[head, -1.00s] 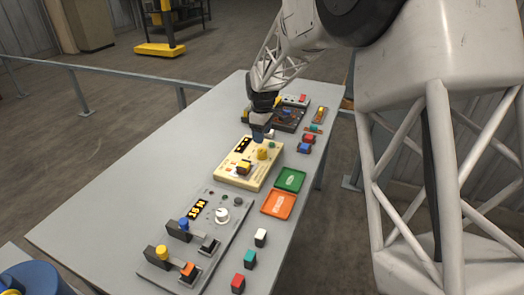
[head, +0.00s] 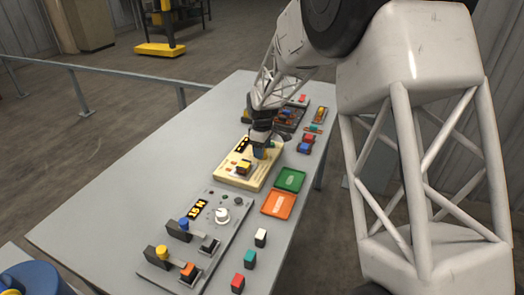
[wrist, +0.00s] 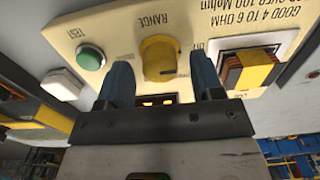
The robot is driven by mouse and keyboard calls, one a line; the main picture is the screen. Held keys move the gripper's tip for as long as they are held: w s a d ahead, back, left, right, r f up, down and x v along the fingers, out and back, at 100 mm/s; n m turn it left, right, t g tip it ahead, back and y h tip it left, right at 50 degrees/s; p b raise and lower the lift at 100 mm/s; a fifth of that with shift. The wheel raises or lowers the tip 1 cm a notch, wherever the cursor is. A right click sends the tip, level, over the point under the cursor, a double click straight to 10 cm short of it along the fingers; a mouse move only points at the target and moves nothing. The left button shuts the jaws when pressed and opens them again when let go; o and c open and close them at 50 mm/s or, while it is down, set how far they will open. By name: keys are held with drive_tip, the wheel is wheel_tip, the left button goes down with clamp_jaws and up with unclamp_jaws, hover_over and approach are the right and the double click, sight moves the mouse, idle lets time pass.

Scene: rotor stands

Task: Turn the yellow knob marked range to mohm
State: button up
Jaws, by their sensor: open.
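The yellow knob (wrist: 159,57) stands on a cream tester panel (wrist: 120,28), beside the printed word RANGE, which reads upside down in the wrist view. A line mark shows on the knob, but its exact setting is unclear. My gripper (wrist: 162,82) is open, its two blue fingers on either side of the knob's near side, with a gap to each side. Nothing is held. Small lettering right of the knob is partly hidden by the right finger. In the head view my gripper (head: 262,152) is down over the cream panel (head: 228,178) and mostly covers the knob.
A green TEST button (wrist: 91,57) is left of the knob, and a black-framed socket with a yellow and brown part (wrist: 250,68) is right. Green (head: 290,180) and orange (head: 278,205) trays lie beside the panel. A grey control panel (head: 205,235) is nearer.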

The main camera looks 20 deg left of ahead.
drive_tip(key=shift+f, duration=0.5)
drive_tip(key=c, duration=0.9)
